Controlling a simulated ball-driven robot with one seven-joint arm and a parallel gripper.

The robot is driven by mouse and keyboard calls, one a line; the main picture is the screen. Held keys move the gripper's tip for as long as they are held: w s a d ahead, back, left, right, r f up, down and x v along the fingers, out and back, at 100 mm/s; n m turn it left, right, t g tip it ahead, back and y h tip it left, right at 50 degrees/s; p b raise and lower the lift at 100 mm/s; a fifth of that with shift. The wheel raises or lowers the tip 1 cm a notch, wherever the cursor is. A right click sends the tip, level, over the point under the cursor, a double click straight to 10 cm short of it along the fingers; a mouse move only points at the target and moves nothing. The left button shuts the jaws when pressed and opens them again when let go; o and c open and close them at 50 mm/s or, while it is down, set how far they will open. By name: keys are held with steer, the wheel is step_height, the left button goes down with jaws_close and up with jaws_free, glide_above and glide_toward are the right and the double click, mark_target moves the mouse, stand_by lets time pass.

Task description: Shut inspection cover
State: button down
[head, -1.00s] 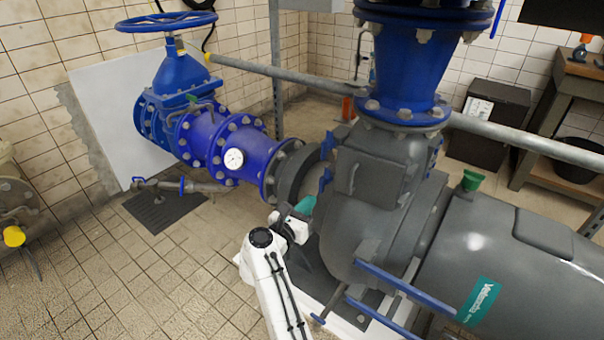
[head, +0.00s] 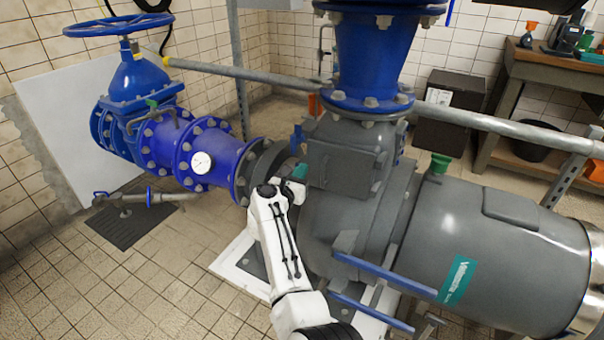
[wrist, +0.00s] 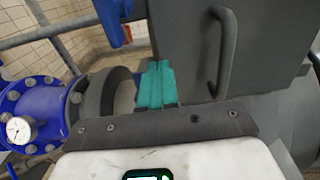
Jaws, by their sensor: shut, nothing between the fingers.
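The inspection cover (head: 343,171) is a dark grey, squarish plate on the side of the grey pump housing, below the blue vertical pipe. In the wrist view the cover (wrist: 185,45) fills the upper right, with a bar handle (wrist: 227,55) on its face. It looks close to the housing, but I cannot tell whether it sits fully flush. My gripper (wrist: 157,85) has teal fingers, shut and empty, beside the cover's left edge and left of the handle. I cannot tell if they touch it. In the head view my gripper (head: 298,172) is partly hidden by my white wrist.
Blue clamps (head: 297,138) stand left of the cover. The blue flanged pipe (head: 210,160) with its gauge lies left of my gripper. Blue bars (head: 385,272) jut out at the lower right, near my arm. The tiled floor at the left is mostly clear.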

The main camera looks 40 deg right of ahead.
steer(key=shift+w+d, duration=0.2)
steer(key=shift+d, duration=0.2)
steer(key=shift+b+x, duration=1)
steer(key=shift+b, duration=0.2)
steer(key=shift+w+r, duration=0.1)
steer(key=shift+w, duration=0.05)
